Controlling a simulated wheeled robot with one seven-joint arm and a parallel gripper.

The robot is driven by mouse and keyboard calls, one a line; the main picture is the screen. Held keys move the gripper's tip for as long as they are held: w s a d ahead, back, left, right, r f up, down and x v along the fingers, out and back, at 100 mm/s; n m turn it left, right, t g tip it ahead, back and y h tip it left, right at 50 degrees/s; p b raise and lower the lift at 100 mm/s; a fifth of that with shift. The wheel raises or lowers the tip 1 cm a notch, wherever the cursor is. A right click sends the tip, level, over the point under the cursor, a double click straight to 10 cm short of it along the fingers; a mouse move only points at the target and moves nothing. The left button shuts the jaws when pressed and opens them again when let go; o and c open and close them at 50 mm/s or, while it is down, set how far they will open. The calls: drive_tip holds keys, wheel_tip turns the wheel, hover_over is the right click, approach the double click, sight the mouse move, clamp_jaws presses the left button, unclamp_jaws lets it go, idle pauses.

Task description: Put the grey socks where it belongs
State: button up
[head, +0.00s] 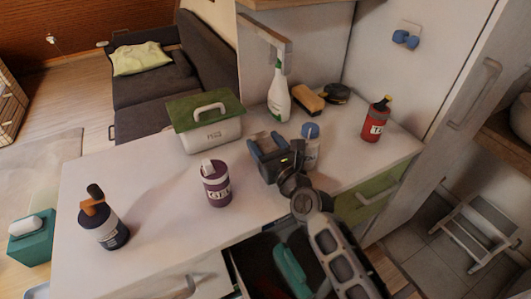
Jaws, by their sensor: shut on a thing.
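My gripper (268,149) is over the white countertop (150,180), near its middle, with its blue-tipped fingers shut on a small grey thing. This appears to be the grey socks (266,143), mostly hidden between the fingers. An open drawer (233,272) with a dark inside is below the counter's front edge, under my arm. A teal thing (290,270) is in it. A drawer with a green front (372,200) is at the right end and looks shut.
A green-lidded white box (212,132), a purple jar (216,185) and a dark pump bottle (104,225) stand on the counter. A spray bottle (279,98), brush (308,98), red bottle (376,120) and blue-capped bottle (311,150) are near my gripper or behind it.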

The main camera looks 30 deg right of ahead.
drive_tip(key=shift+f, duration=0.7)
drive_tip(key=shift+r, duration=0.1)
drive_tip(key=o, duration=0.6)
drive_tip(key=shift+f+b, duration=0.2)
drive_tip(key=shift+b, duration=0.1)
drive_tip(key=o, duration=0.5)
drive_tip(key=shift+c, duration=0.2)
drive_tip(key=shift+r, duration=0.1)
